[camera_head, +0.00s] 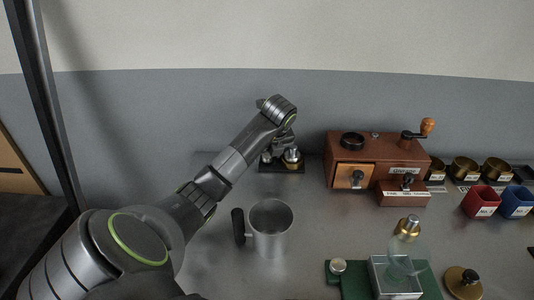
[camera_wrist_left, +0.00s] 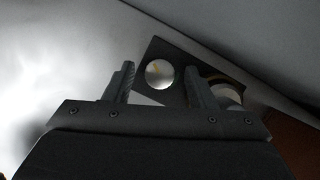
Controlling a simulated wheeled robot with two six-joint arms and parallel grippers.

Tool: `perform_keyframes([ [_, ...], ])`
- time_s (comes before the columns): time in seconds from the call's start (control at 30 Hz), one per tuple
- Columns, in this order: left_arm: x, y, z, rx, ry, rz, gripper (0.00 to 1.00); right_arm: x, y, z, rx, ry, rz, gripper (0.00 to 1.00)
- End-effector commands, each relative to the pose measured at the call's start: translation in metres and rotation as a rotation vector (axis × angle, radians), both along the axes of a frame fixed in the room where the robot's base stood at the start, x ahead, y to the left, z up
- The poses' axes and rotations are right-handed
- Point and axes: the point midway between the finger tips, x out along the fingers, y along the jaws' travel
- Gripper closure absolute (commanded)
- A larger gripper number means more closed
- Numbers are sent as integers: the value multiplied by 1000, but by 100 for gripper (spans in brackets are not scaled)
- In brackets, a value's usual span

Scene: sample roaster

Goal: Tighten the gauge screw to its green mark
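A dark plate (camera_head: 283,169) lies at the back of the bench, below my left gripper (camera_head: 279,154). A brass-coloured round part (camera_head: 292,156) stands on its right side, partly hidden by the gripper. In the left wrist view, a round shiny silver knob (camera_wrist_left: 160,73), which looks like the gauge screw, shows between the fingertips of my left gripper (camera_wrist_left: 159,69). The fingers are open, with a gap on each side of the knob. A pale round part with a brass edge (camera_wrist_left: 227,93) is beside the right finger, partly covered. I cannot make out a green mark. My right gripper is not in view.
A metal mug (camera_head: 270,230) stands in front of the plate, near my left arm. A wooden grinder (camera_head: 375,150) with a crank is to the right. Brass tins (camera_head: 464,168), a red cup (camera_head: 481,202) and a blue cup (camera_head: 516,203) are farther right. A green tray (camera_head: 352,283) is in front.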

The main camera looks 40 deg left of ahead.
Motion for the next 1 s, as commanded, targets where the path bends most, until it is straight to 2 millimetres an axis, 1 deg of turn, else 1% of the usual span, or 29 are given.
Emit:
perform_keyframes([
  [0.03, 0, 0, 0, 0, 0, 0, 55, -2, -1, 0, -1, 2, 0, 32],
  [0.33, 0, 0, 0, 0, 0, 0, 94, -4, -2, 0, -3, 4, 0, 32],
  [0.67, -1, 1, -1, 2, 0, -45, 94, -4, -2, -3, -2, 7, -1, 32],
  [0.87, -1, 2, -1, 4, -1, -161, 94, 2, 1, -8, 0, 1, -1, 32],
  [1.0, -2, 3, -2, 4, -1, -279, 94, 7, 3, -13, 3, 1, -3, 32],
])
